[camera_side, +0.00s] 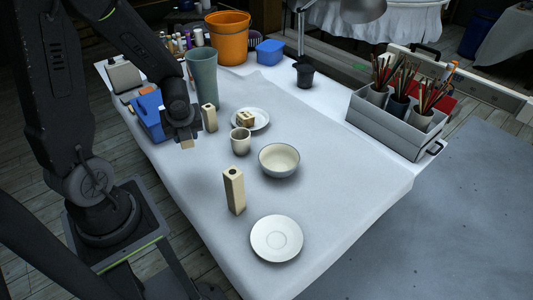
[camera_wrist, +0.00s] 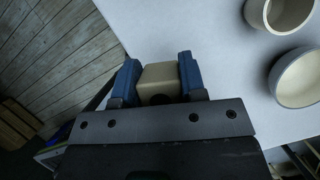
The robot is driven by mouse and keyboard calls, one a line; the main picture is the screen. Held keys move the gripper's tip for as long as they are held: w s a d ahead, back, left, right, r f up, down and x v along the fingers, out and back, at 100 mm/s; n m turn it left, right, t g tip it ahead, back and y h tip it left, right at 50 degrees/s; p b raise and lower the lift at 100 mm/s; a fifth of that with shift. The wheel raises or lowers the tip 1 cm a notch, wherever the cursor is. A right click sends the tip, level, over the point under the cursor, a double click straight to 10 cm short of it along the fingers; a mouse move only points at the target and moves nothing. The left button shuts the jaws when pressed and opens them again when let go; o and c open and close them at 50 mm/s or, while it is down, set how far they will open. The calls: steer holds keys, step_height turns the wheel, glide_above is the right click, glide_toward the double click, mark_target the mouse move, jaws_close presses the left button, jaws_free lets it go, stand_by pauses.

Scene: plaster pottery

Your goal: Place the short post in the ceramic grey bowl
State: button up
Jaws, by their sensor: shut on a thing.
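My gripper (camera_side: 186,138) is shut on a pale wooden post, the short post (camera_side: 187,145), and holds it near the table's left edge. In the wrist view the post (camera_wrist: 160,76) sits between the blue fingers of my gripper (camera_wrist: 158,83); most of it is hidden in the side view. The ceramic grey bowl (camera_side: 279,164) stands on the table to the right of my gripper, apart from it, and looks empty. The bowl also shows at the right edge of the wrist view (camera_wrist: 300,80).
A cup (camera_side: 240,142) stands between my gripper and the bowl. A post (camera_side: 210,118) stands beside my gripper, and a taller post (camera_side: 234,192) stands nearer. A plate with a block (camera_side: 260,124), an empty saucer (camera_side: 276,239) and a tall vase (camera_side: 202,78) are around.

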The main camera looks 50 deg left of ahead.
steer(key=w+d+r+m+t+h, duration=0.1)
steer(key=w+d+r+m, duration=0.15)
steer(key=w, duration=0.35)
steer(key=w+d+r+m+t, duration=0.1)
steer(key=w+d+r+m, duration=0.15)
steer(key=w, duration=0.35)
glide_toward(272, 151)
steer(key=shift+s+d+f, duration=0.15)
steer(key=shift+d+f, duration=0.2)
steer(key=shift+f, duration=0.35)
steer(key=shift+s+d+f, duration=0.15)
steer(key=shift+d+f, duration=0.15)
steer(key=shift+f, duration=0.35)
steer(key=shift+f, duration=0.6)
steer(key=o, duration=1)
